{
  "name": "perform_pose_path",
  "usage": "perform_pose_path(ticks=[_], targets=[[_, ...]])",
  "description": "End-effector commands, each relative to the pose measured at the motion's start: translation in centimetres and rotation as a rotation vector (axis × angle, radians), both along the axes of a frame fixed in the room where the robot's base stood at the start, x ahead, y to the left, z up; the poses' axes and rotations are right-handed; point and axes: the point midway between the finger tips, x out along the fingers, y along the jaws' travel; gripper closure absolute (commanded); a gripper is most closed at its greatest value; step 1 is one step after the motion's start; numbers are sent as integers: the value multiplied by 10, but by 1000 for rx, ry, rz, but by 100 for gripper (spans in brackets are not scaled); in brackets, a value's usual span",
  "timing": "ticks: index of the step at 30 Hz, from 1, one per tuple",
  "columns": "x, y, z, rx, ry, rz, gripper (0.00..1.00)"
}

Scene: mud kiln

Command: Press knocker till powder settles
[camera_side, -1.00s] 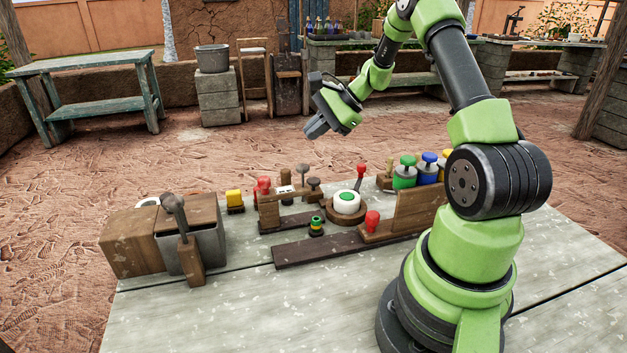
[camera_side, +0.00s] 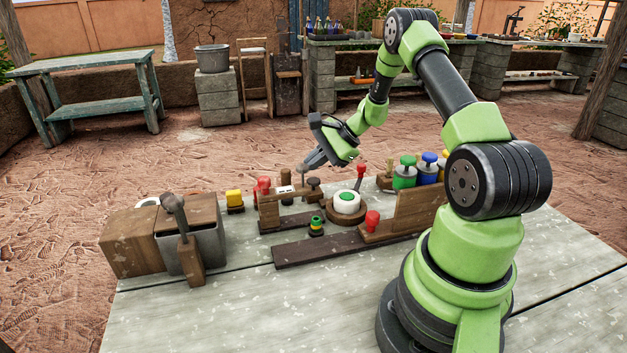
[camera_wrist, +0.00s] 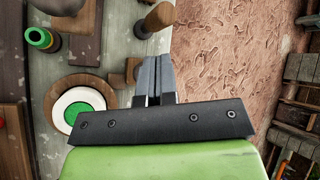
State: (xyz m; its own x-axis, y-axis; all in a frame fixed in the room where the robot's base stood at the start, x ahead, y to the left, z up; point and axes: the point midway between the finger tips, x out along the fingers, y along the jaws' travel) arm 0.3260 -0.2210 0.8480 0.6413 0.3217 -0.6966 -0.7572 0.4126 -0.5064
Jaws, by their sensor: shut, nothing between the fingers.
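My gripper (camera_side: 306,166) is shut and empty, pointing down and left above the far side of the bench. In the wrist view its fingers (camera_wrist: 153,66) sit side by side, close to a brown round-headed post (camera_wrist: 160,16). In the side view a grey-headed post (camera_side: 302,170) and a dark round knob (camera_side: 313,183) stand around the fingertips. I cannot tell which one is the knocker, or whether the fingers touch either. No powder is clearly visible.
A white round button with a green centre (camera_side: 347,201) and a red-topped lever (camera_side: 361,173) stand right of the gripper. Green and blue canisters (camera_side: 405,171) stand farther right. A metal bin with a knobbed lever (camera_side: 174,204) stands at left. The bench front is clear.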

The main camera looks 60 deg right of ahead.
Motion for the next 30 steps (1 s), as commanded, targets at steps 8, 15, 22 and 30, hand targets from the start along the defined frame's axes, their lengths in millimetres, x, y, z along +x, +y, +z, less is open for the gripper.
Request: perform_pose_path(ticks=[8, 15, 22, 30], targets=[[0, 0, -12, -2, -1, 0, 100], [0, 0, -12, -2, -1, 0, 100], [0, 0, -12, -2, -1, 0, 100], [0, 0, -12, -2, -1, 0, 100]])
